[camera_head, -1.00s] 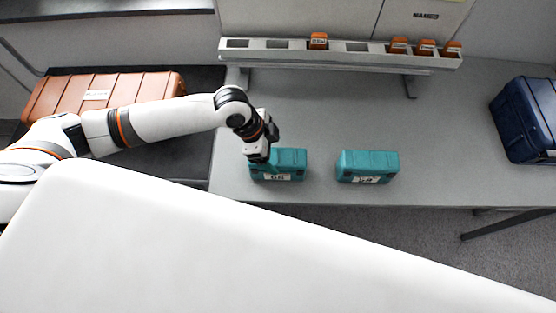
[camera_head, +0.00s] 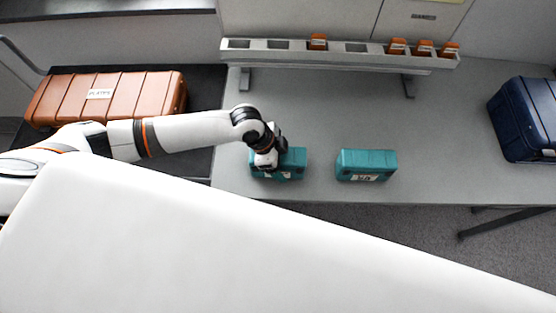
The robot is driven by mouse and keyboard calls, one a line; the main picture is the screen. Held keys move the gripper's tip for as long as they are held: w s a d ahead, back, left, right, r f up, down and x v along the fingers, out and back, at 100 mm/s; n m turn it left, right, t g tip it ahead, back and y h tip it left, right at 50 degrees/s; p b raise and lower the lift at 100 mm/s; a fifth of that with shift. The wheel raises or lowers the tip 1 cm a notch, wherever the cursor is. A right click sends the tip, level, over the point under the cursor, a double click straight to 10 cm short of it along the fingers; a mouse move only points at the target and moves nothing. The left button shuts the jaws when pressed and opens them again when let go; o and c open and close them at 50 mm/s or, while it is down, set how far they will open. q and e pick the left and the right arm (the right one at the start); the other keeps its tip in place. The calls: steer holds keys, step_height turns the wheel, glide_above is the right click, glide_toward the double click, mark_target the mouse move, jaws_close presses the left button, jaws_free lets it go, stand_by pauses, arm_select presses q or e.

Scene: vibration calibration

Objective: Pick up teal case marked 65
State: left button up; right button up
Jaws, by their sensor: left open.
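Two teal cases stand near the front edge of the grey table (camera_head: 310,120). The left teal case (camera_head: 296,160) is partly covered by my left gripper (camera_head: 268,168). The right teal case (camera_head: 366,164) stands clear to the right of it. Both have white labels on the front, too small to read, so I cannot tell which is marked 65. My left gripper is open, pointing down over the left part of the left case. Its fingertips are hard to see, and I cannot tell whether they touch the case. My right gripper is not in view.
A raised rack (camera_head: 300,55) with several orange pieces runs along the back of the table. A dark blue case (camera_head: 525,118) stands at the right. An orange case (camera_head: 130,95) lies on a dark surface at the left. The middle of the table is clear.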

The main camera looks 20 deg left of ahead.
arm_select(q)
steer(key=shift+f, duration=0.1)
stand_by(0.3)
steer(key=c, duration=1.4)
